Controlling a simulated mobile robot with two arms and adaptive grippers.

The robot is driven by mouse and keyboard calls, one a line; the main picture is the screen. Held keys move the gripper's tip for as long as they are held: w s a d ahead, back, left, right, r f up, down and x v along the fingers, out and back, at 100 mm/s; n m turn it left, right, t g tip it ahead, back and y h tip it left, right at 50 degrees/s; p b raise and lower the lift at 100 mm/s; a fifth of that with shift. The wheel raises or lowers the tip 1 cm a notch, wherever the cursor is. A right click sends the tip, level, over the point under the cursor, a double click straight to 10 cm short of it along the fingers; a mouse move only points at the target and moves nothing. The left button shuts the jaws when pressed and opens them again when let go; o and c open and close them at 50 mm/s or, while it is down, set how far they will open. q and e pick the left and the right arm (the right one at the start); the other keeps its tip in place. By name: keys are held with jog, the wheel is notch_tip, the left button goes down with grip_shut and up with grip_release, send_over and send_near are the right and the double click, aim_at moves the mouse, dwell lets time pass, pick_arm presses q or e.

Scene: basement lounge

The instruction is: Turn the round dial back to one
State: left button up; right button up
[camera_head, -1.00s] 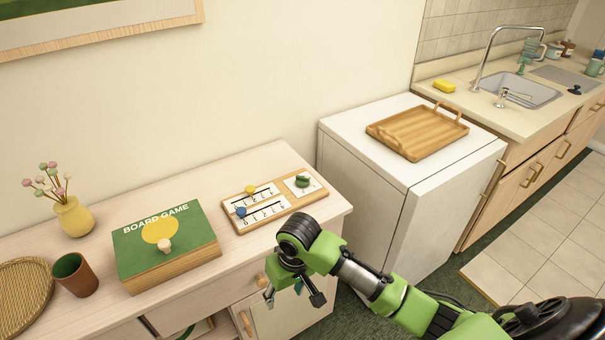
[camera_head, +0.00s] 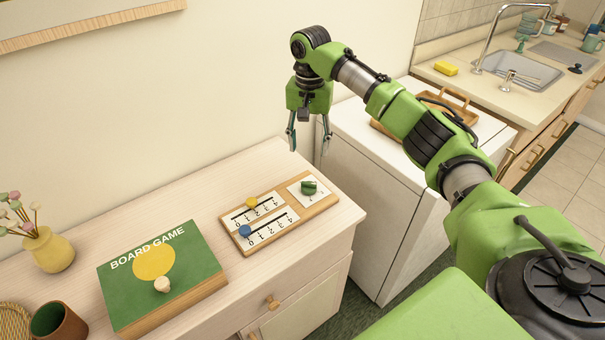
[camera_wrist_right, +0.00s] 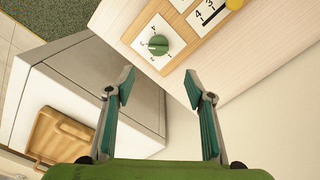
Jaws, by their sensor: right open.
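The round green dial (camera_head: 309,187) sits on a white plate at the right end of a wooden board (camera_head: 246,247) on the cabinet top. My right gripper (camera_head: 307,147) hangs pointing down, above and behind the dial. Its fingers (camera_wrist_right: 166,90) are open and empty, apart from the dial. The board also carries a yellow slider knob (camera_head: 251,202) and a blue slider knob (camera_head: 244,231). My left gripper is out of view.
A green board game box (camera_head: 190,262) lies left of the wooden board, with a yellow vase (camera_head: 48,250) and a brown cup (camera_head: 57,322) further left. A white appliance (camera_head: 372,208) with a wooden tray (camera_head: 440,96) stands to the right.

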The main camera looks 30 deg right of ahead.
send_near(309, 183)
jog(key=shift+s+f+p, duration=0.25)
jog(key=shift+s+p, duration=0.1)
jog(key=shift+p, duration=0.05)
jog(key=f, duration=0.3)
jog(key=shift+w+f, duration=0.3)
jog(key=shift+f, duration=0.1)
notch_tip(309, 183, down, 4)
jog(key=shift+r+p, duration=0.2)
jog(key=shift+p, duration=0.25)
jog(key=shift+f, duration=0.6)
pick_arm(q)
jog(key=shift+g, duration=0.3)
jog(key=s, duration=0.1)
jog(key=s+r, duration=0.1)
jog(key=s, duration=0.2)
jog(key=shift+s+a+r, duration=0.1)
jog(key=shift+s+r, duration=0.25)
pick_arm(e)
jog(key=c, duration=1.1)
